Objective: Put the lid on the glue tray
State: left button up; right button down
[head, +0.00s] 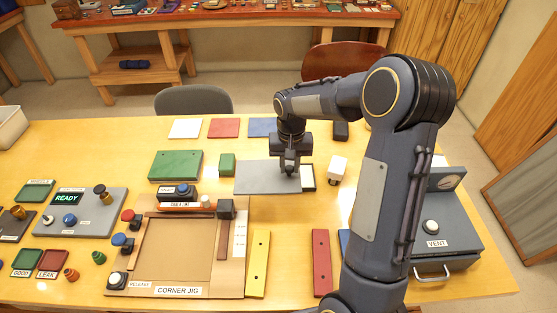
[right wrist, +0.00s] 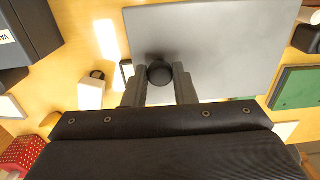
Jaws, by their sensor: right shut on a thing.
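A flat grey lid (head: 262,178) with a round black knob (right wrist: 159,73) lies level at mid-table; it also fills the upper middle of the right wrist view (right wrist: 215,45). My right gripper (head: 290,170) is shut on the knob, with one finger on each side of it. A small dark-edged piece with a pale inside (head: 308,178) shows at the lid's right edge. I cannot tell whether it is part of the glue tray; no other tray is clear under the lid. I cannot tell whether the lid touches what is below. My left gripper is out of view.
A white block (head: 337,169) stands right of the lid. A green box (head: 175,165) and a small green block (head: 227,164) are at its left. The corner jig (head: 177,288) is in front, with yellow (head: 258,264) and red (head: 321,262) strips. The grey vent unit (head: 450,225) is at right.

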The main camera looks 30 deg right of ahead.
jog(key=shift+w+d+f, duration=0.5)
jog(key=shift+w+d, duration=0.25)
jog(key=shift+w, duration=0.15)
jog(key=w+d+f+b, duration=0.1)
jog(key=d+f, duration=0.2)
jog(key=f, duration=0.1)
jog(key=w+d+f+b, duration=0.1)
jog(key=w+d+f, duration=0.1)
jog(key=d+f, duration=0.2)
jog(key=w+d+f+b, duration=0.1)
jog(key=w+d+f, duration=0.1)
jog(key=d+f, duration=0.2)
jog(key=shift+w+f, duration=0.1)
jog(key=shift+w, duration=0.05)
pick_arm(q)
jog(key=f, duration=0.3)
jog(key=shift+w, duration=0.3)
